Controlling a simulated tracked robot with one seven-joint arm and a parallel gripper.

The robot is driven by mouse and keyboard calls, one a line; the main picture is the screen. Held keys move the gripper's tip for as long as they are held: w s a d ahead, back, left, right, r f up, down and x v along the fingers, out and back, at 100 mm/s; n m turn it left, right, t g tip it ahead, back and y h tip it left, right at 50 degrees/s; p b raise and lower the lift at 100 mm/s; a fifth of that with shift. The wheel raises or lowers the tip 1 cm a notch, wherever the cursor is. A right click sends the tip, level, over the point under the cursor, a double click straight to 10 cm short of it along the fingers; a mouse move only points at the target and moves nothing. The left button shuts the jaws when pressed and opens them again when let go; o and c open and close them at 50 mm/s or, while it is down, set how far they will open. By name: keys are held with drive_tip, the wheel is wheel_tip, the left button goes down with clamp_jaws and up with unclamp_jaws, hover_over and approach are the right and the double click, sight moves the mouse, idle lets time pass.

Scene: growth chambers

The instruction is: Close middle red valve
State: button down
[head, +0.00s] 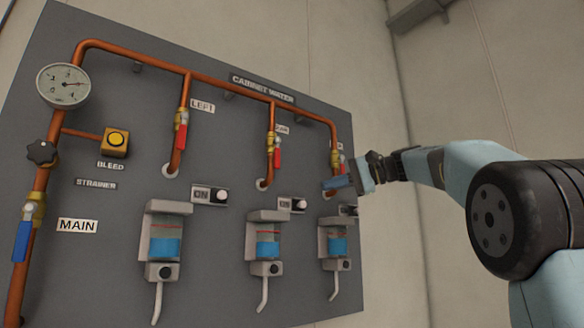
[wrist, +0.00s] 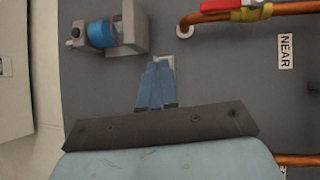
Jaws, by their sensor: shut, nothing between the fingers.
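The middle red valve (head: 277,157) is on the second branch pipe of the grey panel. Its brass body sits on the copper pipe, and its red handle hangs down, roughly along the pipe. In the wrist view, a red handle (wrist: 219,5) on a brass body shows at the top right, cut off by the edge, beside a label reading NEAR. My gripper (head: 327,184) shows in front of the right branch in the head view, apart from the middle handle. Its blue fingers (wrist: 156,72) are together and empty, pointing toward the panel near a small switch plate.
Red-handled valves also sit on the left branch (head: 181,130) and the right branch, partly hidden by my gripper. Switch boxes (head: 292,204) and dispensers with blue liquid (head: 268,243) project below the valves. A gauge (head: 63,85) and the blue-handled main valve (head: 22,240) are at the left.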

wheel_tip(320, 180, up, 6)
drive_tip(key=w+d+n+g+y, duration=0.1)
drive_tip(key=d+y, duration=0.1)
drive_tip(key=shift+w+d+f+n+y, duration=0.15)
drive_tip(key=shift+w+d+n+y, duration=0.15)
drive_tip(key=shift+w, duration=0.1)
approach(277, 153)
drive_tip(key=w+a+f, duration=0.2)
drive_tip(key=w+f, duration=0.1)
drive_tip(key=w, duration=0.2)
drive_tip(key=s+a, duration=0.2)
drive_tip(key=a, duration=0.1)
drive_tip(key=shift+a+f, duration=0.1)
drive_tip(key=shift+a, duration=0.05)
